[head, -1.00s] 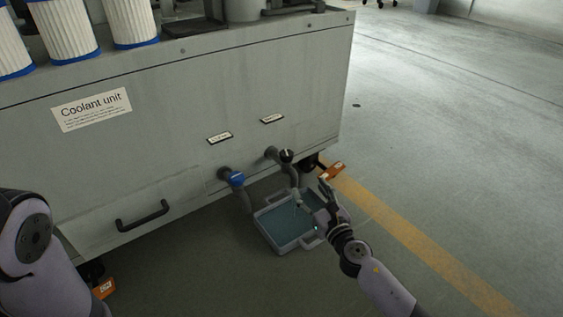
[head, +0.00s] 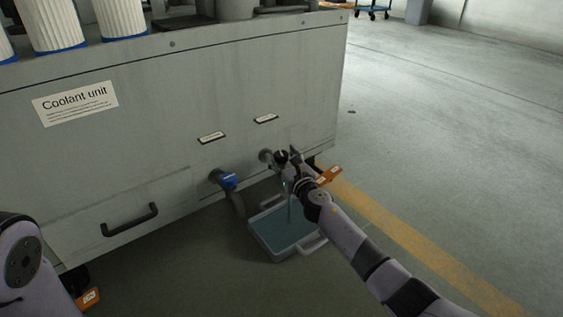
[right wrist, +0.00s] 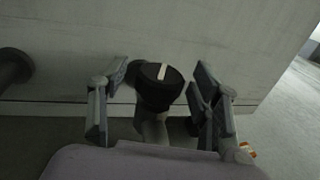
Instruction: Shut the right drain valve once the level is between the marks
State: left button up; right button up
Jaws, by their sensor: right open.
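The right drain valve has a black round knob (head: 281,156) with a white line on top. In the right wrist view the knob (right wrist: 160,86) stands between the spread fingers, its line running nearly up and down the picture. My right gripper (right wrist: 161,74) is open, one finger on each side of the knob, with gaps showing. In the head view the right gripper (head: 289,161) partly hides this valve and its spout. A thin stream falls into the grey drain tray (head: 262,245), which holds bluish liquid. No level marks can be made out. My left gripper is out of view.
The left drain valve, with a blue handle (head: 229,180), is left of the black one. The coolant unit (head: 190,90) rises behind, with a drawer handle (head: 130,220). An orange caster part (head: 328,176) is close right of my right gripper. Open floor lies right.

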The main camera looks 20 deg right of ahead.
jog(key=shift+w, duration=0.35)
jog(key=shift+c, duration=0.3)
jog(key=c, duration=1.1)
